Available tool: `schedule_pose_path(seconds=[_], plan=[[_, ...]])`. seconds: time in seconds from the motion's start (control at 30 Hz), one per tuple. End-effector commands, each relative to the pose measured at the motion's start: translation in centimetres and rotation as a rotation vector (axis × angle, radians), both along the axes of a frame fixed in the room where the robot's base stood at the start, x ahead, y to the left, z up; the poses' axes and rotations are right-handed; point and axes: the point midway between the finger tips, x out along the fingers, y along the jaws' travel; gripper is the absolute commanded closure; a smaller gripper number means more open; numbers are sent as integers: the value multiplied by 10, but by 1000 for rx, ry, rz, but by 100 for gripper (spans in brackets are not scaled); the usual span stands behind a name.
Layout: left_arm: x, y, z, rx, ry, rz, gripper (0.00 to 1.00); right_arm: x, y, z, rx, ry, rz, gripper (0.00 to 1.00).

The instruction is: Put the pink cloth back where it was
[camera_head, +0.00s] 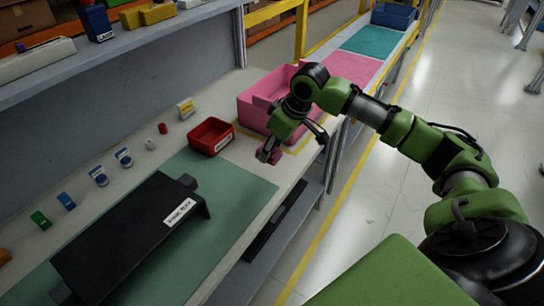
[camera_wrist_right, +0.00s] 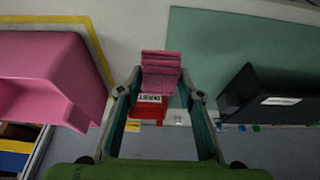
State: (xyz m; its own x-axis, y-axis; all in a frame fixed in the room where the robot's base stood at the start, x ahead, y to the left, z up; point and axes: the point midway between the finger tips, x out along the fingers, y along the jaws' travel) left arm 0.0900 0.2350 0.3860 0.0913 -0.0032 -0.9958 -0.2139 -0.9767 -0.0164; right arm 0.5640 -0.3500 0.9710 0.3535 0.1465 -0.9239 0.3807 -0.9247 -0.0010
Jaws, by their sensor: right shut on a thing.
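My right gripper (camera_head: 280,146) hangs in front of the pink bin, above the near edge of the workbench. It is shut on the folded pink cloth (camera_wrist_right: 161,62), which sits between its two fingertips in the right wrist view (camera_wrist_right: 161,78). In the head view only a small dark-pink part of the cloth (camera_head: 274,157) shows at the fingertips. The pink bin (camera_head: 250,116) stands on the bench inside yellow tape marks, and its inside is mostly hidden by my arm. My left gripper is not in view.
A red bin (camera_head: 211,137) stands left of the pink bin. A black dashboard module (camera_head: 125,240) lies on a green mat (camera_head: 236,190). Small coloured parts line the bench's back. A pink mat (camera_head: 352,67), a teal mat (camera_head: 378,41) and a blue bin (camera_head: 393,15) lie farther along.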

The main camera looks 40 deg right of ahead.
Motion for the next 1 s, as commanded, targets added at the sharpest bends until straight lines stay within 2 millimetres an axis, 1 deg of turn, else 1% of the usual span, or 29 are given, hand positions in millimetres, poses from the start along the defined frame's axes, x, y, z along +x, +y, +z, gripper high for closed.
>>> schedule_pose_path(seconds=[0.03,0.1,0.2,0.33,0.53,0.6,0.73,0.8,1.0], plan=[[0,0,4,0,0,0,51,9,-5,-5,4,3,-3,83],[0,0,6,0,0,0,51,17,-11,-22,3,4,-3,83],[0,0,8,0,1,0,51,29,-19,-38,2,2,-1,83],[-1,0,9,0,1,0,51,38,-25,-51,1,-1,0,83],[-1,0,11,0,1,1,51,46,-31,-63,1,0,0,83],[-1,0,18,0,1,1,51,44,-30,-74,0,4,2,83],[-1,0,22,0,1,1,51,45,-30,-89,-1,1,3,83],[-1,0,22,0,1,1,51,45,-30,-92,-1,0,3,83],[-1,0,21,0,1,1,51,45,-30,-92,-1,-1,3,83]])
